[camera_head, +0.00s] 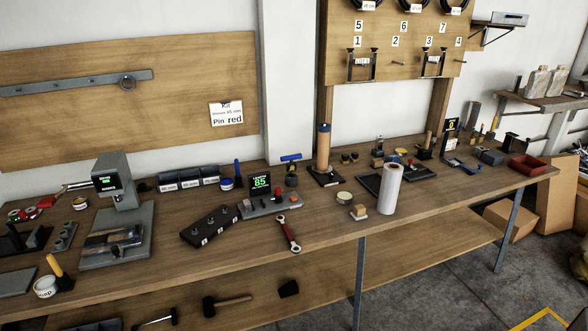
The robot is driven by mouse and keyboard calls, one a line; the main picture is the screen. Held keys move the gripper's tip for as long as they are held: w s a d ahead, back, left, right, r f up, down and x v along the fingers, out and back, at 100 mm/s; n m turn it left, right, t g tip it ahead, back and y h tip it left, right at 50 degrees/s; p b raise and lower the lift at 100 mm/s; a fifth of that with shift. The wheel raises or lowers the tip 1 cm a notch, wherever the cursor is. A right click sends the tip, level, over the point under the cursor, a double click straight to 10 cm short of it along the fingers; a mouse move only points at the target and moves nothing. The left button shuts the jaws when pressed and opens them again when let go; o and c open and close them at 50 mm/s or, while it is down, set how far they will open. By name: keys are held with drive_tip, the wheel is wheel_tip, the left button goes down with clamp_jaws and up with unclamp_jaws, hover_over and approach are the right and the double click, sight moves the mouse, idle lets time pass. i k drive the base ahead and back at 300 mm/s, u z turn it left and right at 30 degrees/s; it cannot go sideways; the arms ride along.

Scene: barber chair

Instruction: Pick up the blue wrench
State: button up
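A wrench with a red handle and silver ends (289,233) lies near the front edge of the wooden workbench (320,238), just in front of a grey device with a green "85" display (260,184). I do not make out a wrench that is clearly blue. A blue T-shaped piece (291,157) stands behind the wrench, and a blue angular piece (462,166) lies at the right; I cannot tell exactly what either is. My gripper is not in view.
A black block with knobs (210,224) lies left of the wrench. A white roll (390,188) stands to its right, beyond a small wooden block (358,211). A grey press (118,220) stands at the left. The lower shelf holds a mallet (225,301). The bench front between wrench and roll is mostly clear.

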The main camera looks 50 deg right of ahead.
sight(292, 167)
drive_tip(key=i, duration=0.85)
drive_tip(key=u, duration=0.05)
